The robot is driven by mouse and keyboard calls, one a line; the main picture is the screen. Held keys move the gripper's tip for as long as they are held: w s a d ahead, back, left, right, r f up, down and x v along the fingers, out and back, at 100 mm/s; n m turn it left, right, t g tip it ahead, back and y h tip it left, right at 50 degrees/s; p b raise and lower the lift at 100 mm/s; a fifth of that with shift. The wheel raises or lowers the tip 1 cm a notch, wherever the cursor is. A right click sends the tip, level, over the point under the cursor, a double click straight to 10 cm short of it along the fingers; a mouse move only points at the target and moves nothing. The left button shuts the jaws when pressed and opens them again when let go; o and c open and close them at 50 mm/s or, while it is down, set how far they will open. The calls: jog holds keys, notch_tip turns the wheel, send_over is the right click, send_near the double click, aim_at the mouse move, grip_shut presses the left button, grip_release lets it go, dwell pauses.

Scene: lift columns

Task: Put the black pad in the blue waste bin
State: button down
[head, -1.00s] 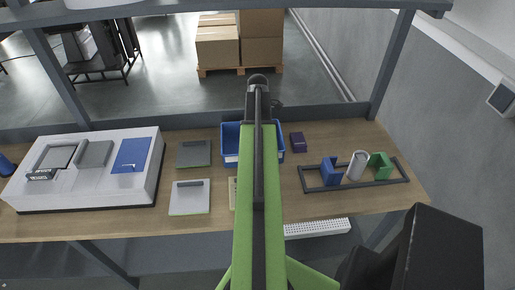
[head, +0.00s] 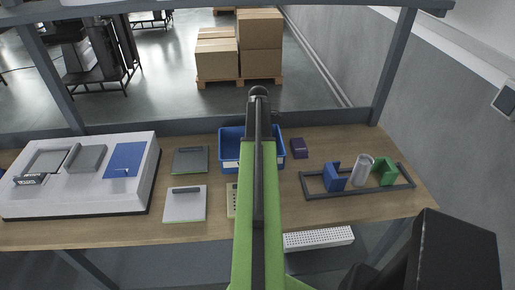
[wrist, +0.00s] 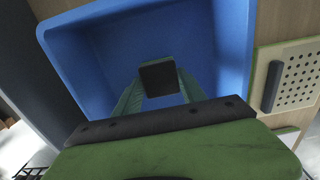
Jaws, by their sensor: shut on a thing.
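The blue waste bin (head: 228,154) stands at the back middle of the wooden table in the head view, partly hidden behind my arm. In the wrist view the bin (wrist: 231,55) opens below my gripper (wrist: 160,88). The gripper's green fingers are shut on the small dark black pad (wrist: 159,76), which shows against the bin's inside. I cannot tell how high the pad is above the bin floor. My gripper and the pad are hidden behind the arm in the head view.
A grey pad-like plate (head: 190,160) and a light plate (head: 185,204) lie left of the bin. A perforated beige plate (wrist: 297,78) lies beside it. A dark purple box (head: 299,148) and a black frame (head: 345,193) with blue, grey and green pieces are to the right.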

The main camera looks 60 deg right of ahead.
jog(key=c, duration=0.7)
grip_release()
jog(key=shift+f, duration=0.1)
jog(key=shift+o, duration=0.2)
notch_tip(320, 180, up, 12)
jog(key=p, duration=1.2)
jog(key=shift+r, duration=0.2)
